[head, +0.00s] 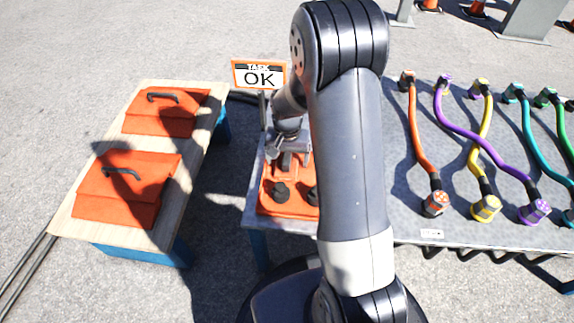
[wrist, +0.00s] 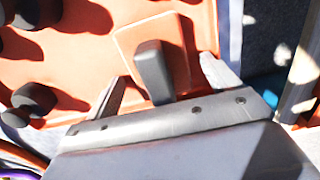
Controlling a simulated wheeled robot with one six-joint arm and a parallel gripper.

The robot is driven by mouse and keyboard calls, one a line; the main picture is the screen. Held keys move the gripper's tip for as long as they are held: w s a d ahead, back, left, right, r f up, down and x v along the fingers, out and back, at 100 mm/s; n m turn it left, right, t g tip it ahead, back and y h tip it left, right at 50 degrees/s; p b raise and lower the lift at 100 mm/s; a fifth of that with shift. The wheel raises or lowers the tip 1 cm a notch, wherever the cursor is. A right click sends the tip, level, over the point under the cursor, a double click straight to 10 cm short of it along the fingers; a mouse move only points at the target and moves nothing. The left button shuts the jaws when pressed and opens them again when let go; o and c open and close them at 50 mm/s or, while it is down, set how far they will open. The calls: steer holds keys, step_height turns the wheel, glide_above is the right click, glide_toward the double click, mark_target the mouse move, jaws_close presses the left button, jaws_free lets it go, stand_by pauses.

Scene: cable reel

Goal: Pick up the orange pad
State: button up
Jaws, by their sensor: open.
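The orange pad (wrist: 129,40) is a flat square with an upright dark grey block handle in the wrist view. It lies on a larger orange panel (wrist: 80,62). My gripper (wrist: 163,70) is open, with one finger on each side of the handle and a gap on both sides. In the head view my gripper (head: 288,150) is low over the orange panel (head: 268,207) at the table's left end. My arm hides part of the panel there, and I cannot make out the pad clearly.
Black knobs (wrist: 35,100) stand on the panel beside the pad. Several coloured cables (head: 420,140) lie on the grey table at right. A wooden table (head: 188,150) at left holds two orange lidded pieces with black handles.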

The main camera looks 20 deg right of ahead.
steer(key=shift+c, duration=0.5)
steer(key=c, duration=1)
step_height(320, 180, up, 10)
steer(key=p, duration=0.3)
steer(key=shift+p, duration=0.35)
